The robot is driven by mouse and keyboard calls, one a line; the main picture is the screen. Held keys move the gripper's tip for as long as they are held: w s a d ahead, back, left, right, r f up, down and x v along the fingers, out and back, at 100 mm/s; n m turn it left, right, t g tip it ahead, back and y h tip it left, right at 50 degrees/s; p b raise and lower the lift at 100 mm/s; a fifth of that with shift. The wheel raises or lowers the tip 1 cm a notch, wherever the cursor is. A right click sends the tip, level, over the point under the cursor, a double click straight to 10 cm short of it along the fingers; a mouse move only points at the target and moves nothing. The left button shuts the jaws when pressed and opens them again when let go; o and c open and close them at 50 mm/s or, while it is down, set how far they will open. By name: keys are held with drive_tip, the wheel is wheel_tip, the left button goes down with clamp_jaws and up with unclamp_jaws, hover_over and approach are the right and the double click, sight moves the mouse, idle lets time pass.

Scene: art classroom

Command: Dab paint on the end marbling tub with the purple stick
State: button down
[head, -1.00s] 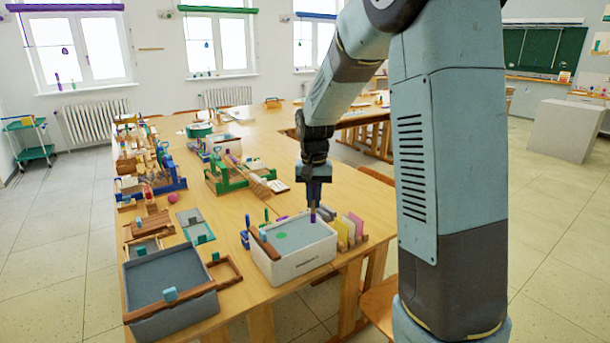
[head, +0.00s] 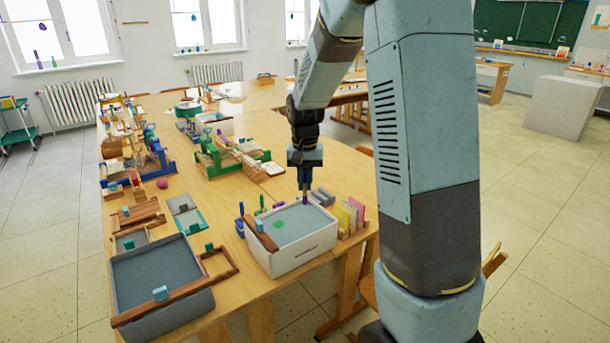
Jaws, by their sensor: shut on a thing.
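My gripper (head: 304,186) points down and is shut on the purple stick (head: 305,200), of which only a short length shows below the jaws. The stick's tip is at the far right part of the white marbling tub (head: 306,257). I cannot tell whether it touches the grey liquid surface (head: 298,226) or hangs just above it. A round green dab (head: 278,224) lies on that surface, towards the left. No purple dab is visible. A brown wooden bar (head: 262,235) lies across the tub's left end.
A larger grey tub (head: 165,310) with dark liquid stands at the left, near the table's front edge. Yellow and pink upright cards (head: 350,215) stand close at the white tub's right. Small green and purple sticks stand behind it. A green wooden rack (head: 225,163) is farther back.

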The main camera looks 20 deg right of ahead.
sight(305, 203)
drive_tip(key=shift+f, duration=3.75)
drive_tip(key=shift+f, duration=0.2)
drive_tip(key=shift+r, duration=5.05)
